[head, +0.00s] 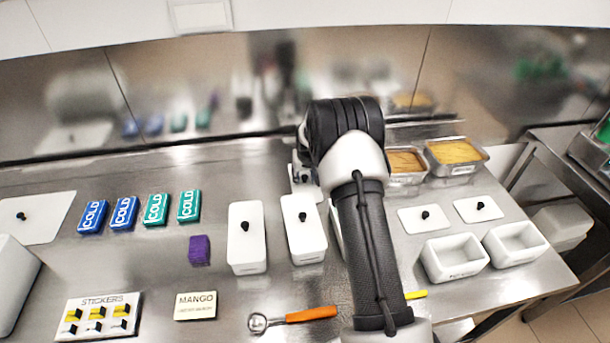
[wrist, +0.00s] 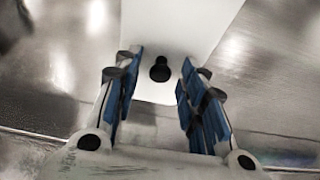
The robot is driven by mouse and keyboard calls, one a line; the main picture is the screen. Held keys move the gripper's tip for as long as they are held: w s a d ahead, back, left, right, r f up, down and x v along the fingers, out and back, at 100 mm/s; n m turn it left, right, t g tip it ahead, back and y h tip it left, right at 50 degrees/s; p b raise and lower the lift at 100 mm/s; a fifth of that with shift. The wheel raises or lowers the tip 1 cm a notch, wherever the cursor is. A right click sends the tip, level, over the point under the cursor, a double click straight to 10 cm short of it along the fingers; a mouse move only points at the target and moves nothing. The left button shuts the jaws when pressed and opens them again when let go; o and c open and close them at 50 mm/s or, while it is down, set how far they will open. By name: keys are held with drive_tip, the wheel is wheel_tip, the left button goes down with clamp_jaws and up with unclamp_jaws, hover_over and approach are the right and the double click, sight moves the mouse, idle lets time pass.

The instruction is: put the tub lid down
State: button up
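In the wrist view my gripper (wrist: 161,60) has its two blue-padded fingers apart, one on each side of a black knob (wrist: 160,69). Gaps show between the knob and both fingers. The knob stands on a white lid (wrist: 180,25) under the fingers; I cannot tell whether a tub is beneath it. In the head view my arm hides most of the gripper. Two flat white lids with black knobs lie on the steel table at right, a left one (head: 411,221) and a right one (head: 468,211). Two open white tubs (head: 455,258) (head: 516,244) stand in front of them.
Two lidded white tubs (head: 247,252) (head: 304,238) stand left of my arm; another is mostly hidden behind it. Blue and teal cold packs (head: 124,212), a purple block (head: 200,250), an orange-handled scoop (head: 312,314) and filled steel pans (head: 457,155) are also on the table.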

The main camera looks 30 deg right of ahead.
drive_tip(key=a+p+v, duration=0.3)
drive_tip(key=v, duration=1.9)
drive_tip(key=s+a+r+n, duration=0.1)
drive_tip(key=s+a+r, duration=0.6)
drive_tip(key=s+r, duration=0.35)
drive_tip(key=s+a+n, duration=0.1)
drive_tip(key=s+a, duration=0.2)
drive_tip(key=s, duration=0.9)
drive_tip(key=s+a+r+n+y, duration=0.1)
drive_tip(key=s+a, duration=0.3)
drive_tip(key=s, duration=0.9)
drive_tip(key=shift+b, duration=0.3)
